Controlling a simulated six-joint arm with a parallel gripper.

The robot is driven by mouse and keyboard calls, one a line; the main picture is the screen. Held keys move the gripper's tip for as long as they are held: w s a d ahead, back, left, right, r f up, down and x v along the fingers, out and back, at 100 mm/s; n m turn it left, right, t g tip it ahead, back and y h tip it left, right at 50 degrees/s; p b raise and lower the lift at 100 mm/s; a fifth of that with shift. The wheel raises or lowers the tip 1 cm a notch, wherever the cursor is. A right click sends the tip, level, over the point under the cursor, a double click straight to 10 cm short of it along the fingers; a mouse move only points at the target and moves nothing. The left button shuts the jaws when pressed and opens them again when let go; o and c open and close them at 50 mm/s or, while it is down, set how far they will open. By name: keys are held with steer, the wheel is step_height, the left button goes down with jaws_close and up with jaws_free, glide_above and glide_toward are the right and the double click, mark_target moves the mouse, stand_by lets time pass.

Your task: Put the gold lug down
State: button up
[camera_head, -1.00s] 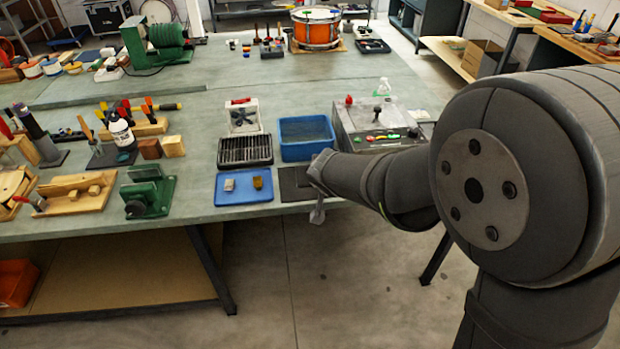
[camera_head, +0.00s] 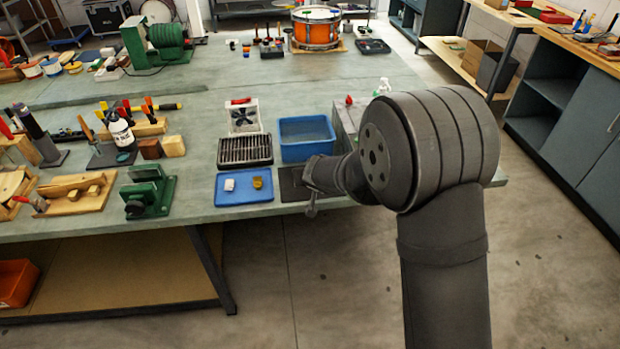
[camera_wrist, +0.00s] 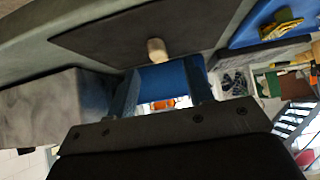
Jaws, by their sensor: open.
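The gold lug (camera_head: 258,182) lies on the right half of the blue tray (camera_head: 243,198), beside a whitish block (camera_head: 229,185). It also shows at the upper right of the wrist view (camera_wrist: 282,28), on the blue surface. My gripper (camera_head: 311,203) is right of the tray, by the dark mat (camera_head: 290,191), apart from the lug. In the wrist view its two fingers (camera_wrist: 165,90) stand apart with nothing seen between them. A pale stubby piece (camera_wrist: 156,50) shows at the dark mat's edge; I cannot tell what it is.
A blue bin (camera_head: 305,150) and a black slotted tray (camera_head: 245,150) stand behind the blue tray. A white fan-like box (camera_head: 243,117) is farther back. A green fixture (camera_head: 150,193) stands to the left, with clear bench between it and the tray.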

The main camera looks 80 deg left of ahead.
steer(key=shift+x, duration=2.25)
steer(key=shift+w+r, duration=0.1)
steer(key=shift+r, duration=0.05)
steer(key=shift+c, duration=0.5)
jaws_close()
